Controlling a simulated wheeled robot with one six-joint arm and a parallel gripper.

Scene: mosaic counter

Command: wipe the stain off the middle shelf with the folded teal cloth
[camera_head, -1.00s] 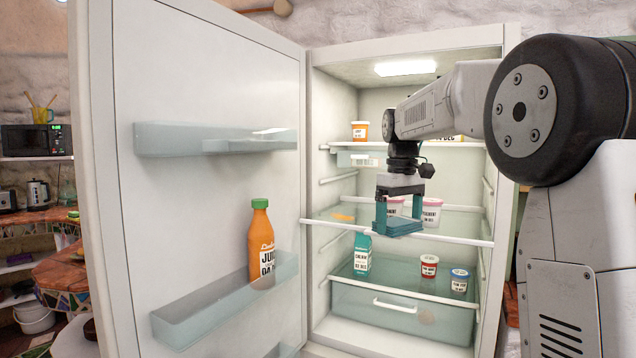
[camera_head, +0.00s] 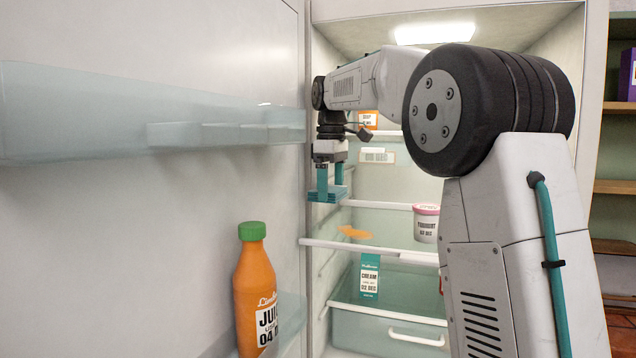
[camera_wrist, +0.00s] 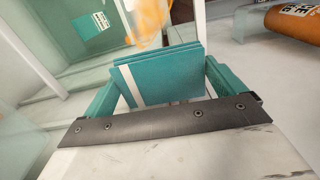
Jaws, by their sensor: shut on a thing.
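My gripper (camera_head: 328,188) is shut on the folded teal cloth (camera_head: 326,197). It holds the cloth at the left side of the open fridge, above the level of the middle shelf (camera_head: 390,252) and close to the door hinge side. The cloth shows as stacked teal layers with a white stripe in the wrist view (camera_wrist: 165,75), between the two teal fingers. The stain is an orange smear (camera_head: 354,233) on the left part of the middle shelf. It also shows in the wrist view (camera_wrist: 148,22), just beyond the cloth. The cloth and stain are apart.
A yogurt tub (camera_head: 427,224) stands on the middle shelf, right of the stain. A cream carton (camera_head: 369,279) stands below. A soup container (camera_head: 368,119) is on the upper shelf. The open door at left holds a juice bottle (camera_head: 255,290). The door's inner edge is near my gripper.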

